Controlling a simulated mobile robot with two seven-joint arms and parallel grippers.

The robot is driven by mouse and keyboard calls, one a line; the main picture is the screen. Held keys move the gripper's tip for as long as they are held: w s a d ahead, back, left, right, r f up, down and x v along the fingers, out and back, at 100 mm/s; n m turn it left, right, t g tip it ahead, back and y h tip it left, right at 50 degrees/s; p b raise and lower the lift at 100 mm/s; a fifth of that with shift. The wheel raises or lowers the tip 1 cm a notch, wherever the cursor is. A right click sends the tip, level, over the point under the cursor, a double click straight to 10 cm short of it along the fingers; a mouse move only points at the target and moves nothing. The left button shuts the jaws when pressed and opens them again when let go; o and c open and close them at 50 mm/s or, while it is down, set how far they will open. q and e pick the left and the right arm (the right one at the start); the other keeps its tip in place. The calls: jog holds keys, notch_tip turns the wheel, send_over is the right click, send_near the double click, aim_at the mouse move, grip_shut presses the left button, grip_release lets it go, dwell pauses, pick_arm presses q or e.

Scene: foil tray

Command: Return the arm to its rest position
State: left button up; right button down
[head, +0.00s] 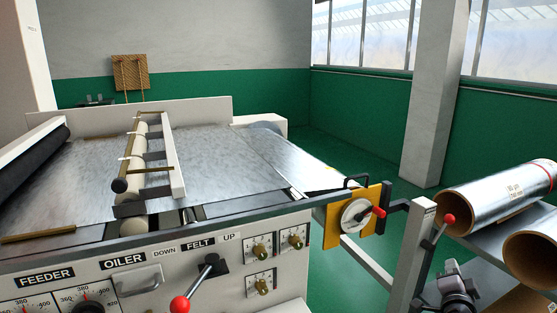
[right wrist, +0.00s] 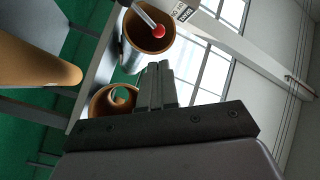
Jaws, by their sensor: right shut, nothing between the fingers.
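My right gripper (head: 451,268) shows at the lower right of the head view, in front of the rack with the foil rolls. In the right wrist view its two fingers (right wrist: 157,72) are pressed together, with nothing between them. It is apart from the lever with the red knob (head: 449,219), which stands above it in the head view. That red knob also shows in the right wrist view (right wrist: 158,31), beyond the fingertips. My left gripper is not in view.
The machine with the metal bed (head: 220,158) fills the left and middle. A yellow plate with a red-handled dial (head: 356,214) sits at its right end. A foil roll (head: 500,196) and an open brown core (head: 530,248) lie on the right. Green floor shows between.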

jog(key=s+a+f+n+g+y, duration=0.2)
jog(key=s+a+f+n, duration=0.3)
jog(key=s+a, duration=0.3)
jog(key=s+a+f+n+g+y, duration=0.2)
jog(key=s+a+f+n+y, duration=0.2)
jog(key=s, duration=1.1)
jog(key=s+a+f+n+g+y, duration=0.2)
jog(key=s+a+f+n+y, duration=0.2)
jog(key=s+a+f+n, duration=0.3)
jog(key=s+a+n, duration=0.2)
jog(key=s+a, duration=0.2)
jog(key=a, duration=0.1)
jog(key=shift+s+f, duration=0.15)
jog(key=shift+d, duration=0.1)
dwell(0.8)
